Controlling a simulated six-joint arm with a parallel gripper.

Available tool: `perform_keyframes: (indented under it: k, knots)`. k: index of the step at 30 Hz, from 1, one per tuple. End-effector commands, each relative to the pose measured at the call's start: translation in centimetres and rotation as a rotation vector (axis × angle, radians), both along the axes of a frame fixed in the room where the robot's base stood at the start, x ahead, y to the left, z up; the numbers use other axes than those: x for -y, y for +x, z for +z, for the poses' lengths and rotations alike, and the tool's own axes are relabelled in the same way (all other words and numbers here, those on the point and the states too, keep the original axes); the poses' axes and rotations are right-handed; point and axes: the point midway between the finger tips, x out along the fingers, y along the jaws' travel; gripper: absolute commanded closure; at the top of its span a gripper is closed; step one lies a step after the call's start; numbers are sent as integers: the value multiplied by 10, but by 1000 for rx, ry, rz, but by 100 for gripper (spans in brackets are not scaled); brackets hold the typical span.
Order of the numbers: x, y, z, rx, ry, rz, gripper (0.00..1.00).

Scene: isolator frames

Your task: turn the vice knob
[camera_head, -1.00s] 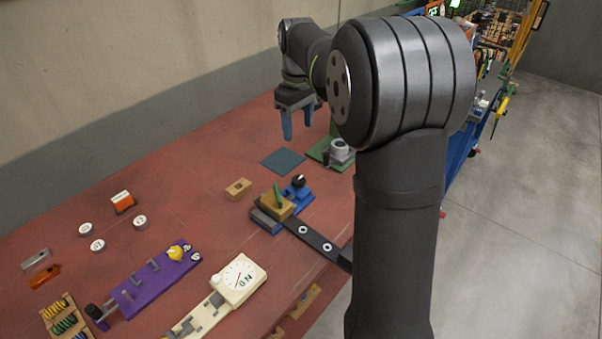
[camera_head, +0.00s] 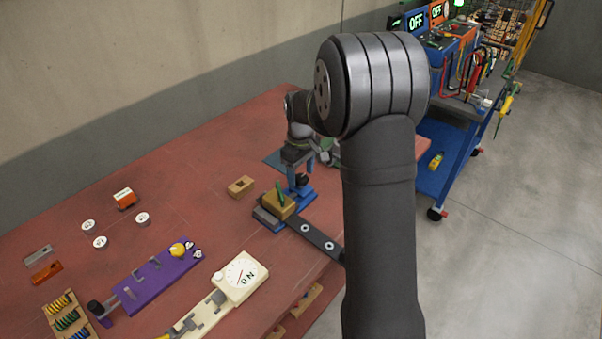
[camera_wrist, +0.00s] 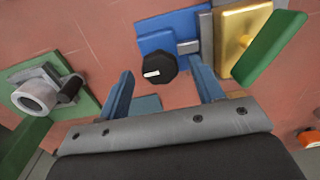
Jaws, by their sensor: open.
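The vice is a blue block (camera_wrist: 165,27) with a black, many-sided knob (camera_wrist: 159,68) that has a white mark. It clamps a yellow-tan block (camera_wrist: 232,24) with a green bar (camera_wrist: 270,48) over it. In the head view the knob (camera_head: 303,179) stands at the vice's (camera_head: 304,199) far end. My gripper (camera_wrist: 159,66) is open, its two blue fingers on either side of the knob in the wrist view. In the head view my gripper (camera_head: 301,182) is low over the knob; I cannot tell whether a finger touches it. Nothing is held.
A black strap with two holes (camera_head: 318,239) runs from the vice to the table's edge. A small wooden block (camera_head: 241,187) lies to its left. A green plate with a grey ring (camera_wrist: 37,95) is nearby. A cream dial gauge (camera_head: 240,277) and purple fixture (camera_head: 157,276) stand nearer.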

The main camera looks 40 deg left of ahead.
Motion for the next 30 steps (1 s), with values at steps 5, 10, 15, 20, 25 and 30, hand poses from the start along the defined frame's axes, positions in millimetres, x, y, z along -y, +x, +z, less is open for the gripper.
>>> perform_keyframes:
  k: [5,10,15,20,25,30]
  knots:
    - [0,0,-6,1,1,0,39]
    - [0,0,-6,1,1,0,39]
    - [0,0,-5,1,1,0,69]
    - [0,0,-5,1,1,0,84]
    - [0,0,-5,1,1,-17,84]
    - [0,0,-5,1,1,-78,84]
